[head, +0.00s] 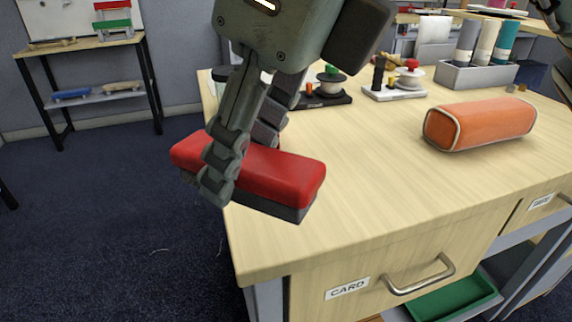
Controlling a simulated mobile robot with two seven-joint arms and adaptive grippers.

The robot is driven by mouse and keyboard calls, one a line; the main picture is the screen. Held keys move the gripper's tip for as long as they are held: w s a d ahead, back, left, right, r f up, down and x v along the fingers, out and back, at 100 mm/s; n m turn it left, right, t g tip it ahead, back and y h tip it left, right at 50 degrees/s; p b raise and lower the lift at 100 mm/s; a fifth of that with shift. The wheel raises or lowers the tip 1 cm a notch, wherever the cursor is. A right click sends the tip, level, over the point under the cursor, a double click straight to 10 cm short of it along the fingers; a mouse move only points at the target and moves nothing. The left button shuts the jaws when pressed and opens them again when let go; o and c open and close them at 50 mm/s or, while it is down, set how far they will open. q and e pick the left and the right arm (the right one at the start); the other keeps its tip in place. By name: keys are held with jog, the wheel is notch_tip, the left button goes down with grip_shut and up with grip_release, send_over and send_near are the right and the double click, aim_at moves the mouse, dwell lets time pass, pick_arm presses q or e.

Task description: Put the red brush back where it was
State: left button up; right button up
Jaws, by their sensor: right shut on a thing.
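The red brush (290,169) is a long block with a red top and a dark grey underside. My right gripper (240,155) comes down from the top of the head view and is shut around the brush's middle, one finger on the near side and one behind. The brush is held near the table's left corner, partly past its left edge, and it covers part of the tabletop. The fingers hide part of the brush.
The wooden table (390,190) has a clear front middle. An orange case (480,124) lies at right. Spool stands (322,90) and a grey holder with tubes (476,75) stand behind. A drawer labelled CARD (420,275) is in front. A small shelf table (95,95) stands far left.

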jog(key=w+d+f, duration=0.1)
jog(key=w+f, duration=0.1)
jog(key=w, duration=0.1)
jog(key=w+d+f+p, duration=0.1)
jog(key=w+f, duration=0.1)
jog(key=w, duration=0.2)
jog(key=w+d+f, duration=0.1)
jog(key=w+f, duration=0.1)
jog(key=w, duration=0.1)
jog(key=shift+w+d+f, duration=0.2)
jog(key=shift+w+f, duration=0.1)
jog(key=shift+w, duration=0.1)
jog(key=shift+w+f, duration=0.15)
jog(key=shift+f, duration=0.05)
notch_tip(320, 180, down, 3)
jog(key=shift+d+p, duration=0.1)
jog(key=shift+p, duration=0.3)
jog(key=shift+f, duration=0.4)
pick_arm(q)
jog(key=shift+g, duration=0.3)
jog(key=f, duration=0.1)
jog(key=s+f, duration=0.1)
jog(key=f, duration=0.3)
jog(key=shift+s, duration=0.25)
jog(key=shift+r, duration=0.1)
pick_arm(e)
jog(key=shift+f, duration=0.1)
